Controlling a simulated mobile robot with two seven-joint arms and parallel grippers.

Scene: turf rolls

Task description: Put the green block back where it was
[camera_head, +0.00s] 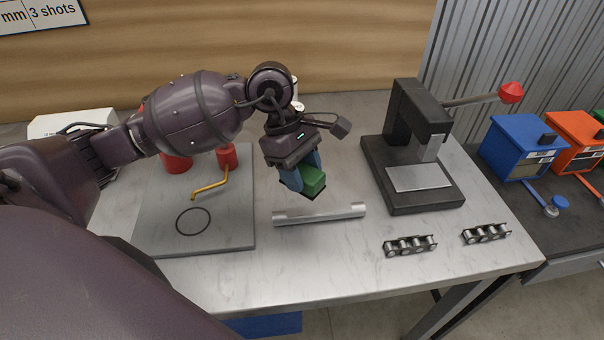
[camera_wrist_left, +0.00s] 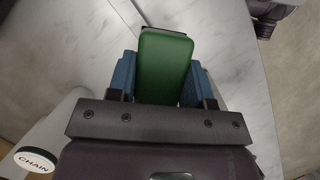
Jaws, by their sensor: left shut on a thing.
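The green block (camera_head: 313,182) is held between the blue fingers of my left gripper (camera_head: 302,178), over the white table behind a grey metal bar. In the left wrist view the green block (camera_wrist_left: 164,66) sits between the two blue fingers of the left gripper (camera_wrist_left: 163,82), with a dark edge at its far end. The gripper is shut on it. Whether the block touches the table is hard to tell.
A grey plate (camera_head: 225,235) with a black ring outline and red parts lies left. The metal bar (camera_head: 320,213) lies just in front of the gripper. A black press (camera_head: 415,150) stands right. Two chain pieces (camera_head: 410,245) lie near the front edge. Blue and orange boxes (camera_head: 515,145) stand far right.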

